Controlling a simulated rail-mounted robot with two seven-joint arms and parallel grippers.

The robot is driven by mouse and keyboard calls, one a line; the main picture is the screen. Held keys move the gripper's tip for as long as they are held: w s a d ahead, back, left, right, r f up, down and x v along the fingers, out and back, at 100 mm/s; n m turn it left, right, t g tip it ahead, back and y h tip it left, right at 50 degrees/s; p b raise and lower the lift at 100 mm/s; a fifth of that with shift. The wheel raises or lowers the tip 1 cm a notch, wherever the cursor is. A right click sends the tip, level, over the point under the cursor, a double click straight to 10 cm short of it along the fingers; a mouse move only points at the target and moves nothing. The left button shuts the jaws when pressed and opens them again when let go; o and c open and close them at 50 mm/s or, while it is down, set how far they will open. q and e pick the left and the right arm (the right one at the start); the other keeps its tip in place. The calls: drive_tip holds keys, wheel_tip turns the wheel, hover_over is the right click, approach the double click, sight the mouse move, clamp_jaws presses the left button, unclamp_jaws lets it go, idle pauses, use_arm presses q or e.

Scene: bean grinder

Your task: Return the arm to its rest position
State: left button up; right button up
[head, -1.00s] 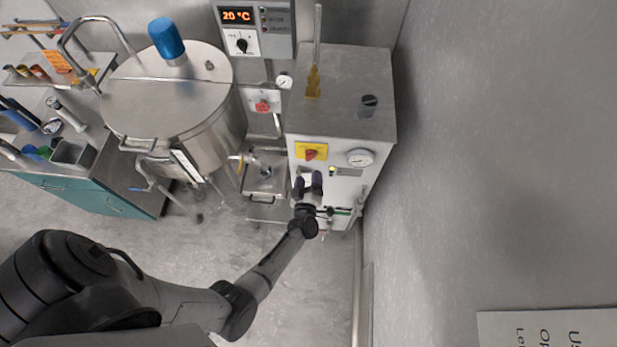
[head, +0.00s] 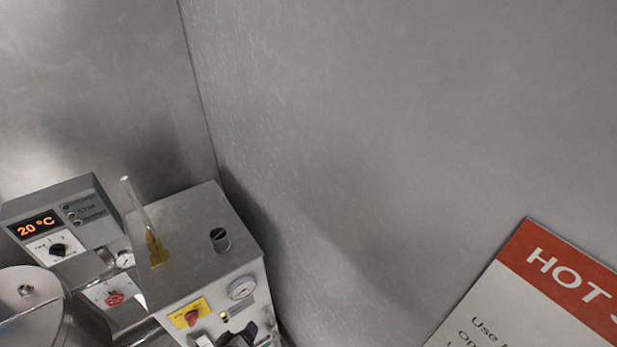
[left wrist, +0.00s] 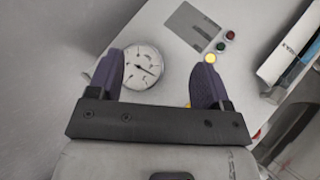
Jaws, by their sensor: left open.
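My left gripper (left wrist: 160,82) is open in the left wrist view, with its two dark purple fingers spread and nothing between them. It faces the front panel of the grey machine cabinet (left wrist: 175,45), beside the round gauge (left wrist: 143,66). In the head view only a dark part of the left gripper (head: 238,336) shows at the bottom edge, in front of the cabinet (head: 190,225), and its fingers are hard to make out. The rest of my left arm is out of the head view. My right gripper is in neither view.
A control box reading 20 °C (head: 38,226) and a steel vessel (head: 30,310) stand left of the cabinet. A bare wall fills the right, with a red-and-white HOT sign (head: 530,300).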

use_arm(q)
drive_tip(key=s+a+r+m+g+y, duration=0.2)
drive_tip(key=s+r+m+g, duration=0.4)
drive_tip(key=s+r, duration=1.15)
drive_tip(key=s+f+m+g+p, duration=0.1)
drive_tip(key=s+f+m, duration=0.1)
drive_tip(key=s, duration=1.1)
drive_tip(key=shift+f, duration=0.55)
